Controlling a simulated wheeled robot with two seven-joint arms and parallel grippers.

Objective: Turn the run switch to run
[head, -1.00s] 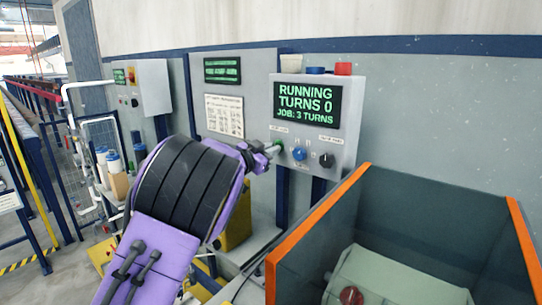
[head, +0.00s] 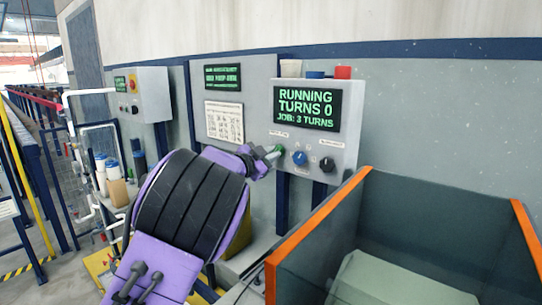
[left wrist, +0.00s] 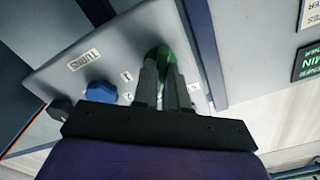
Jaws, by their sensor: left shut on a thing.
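The control box (head: 345,148) on the wall carries a screen (head: 306,104) reading RUNNING, TURNS 0, JOB: 3 TURNS. Below the screen are a green knob (head: 280,149), a blue knob (head: 299,158) and a black knob (head: 327,165). My left gripper (head: 272,155) is at the green knob, at the left of the row. In the left wrist view the fingers (left wrist: 166,85) are shut on the green knob (left wrist: 160,54), covering part of it. The blue knob (left wrist: 101,92) is clear beside them. My right gripper is not in view.
An orange-edged, dark-walled bin (head: 312,232) stands in front and to the right, below the box. A panel with a paper sheet (head: 224,121) is left of the box. Small white, blue and red items (head: 342,72) sit on the box top.

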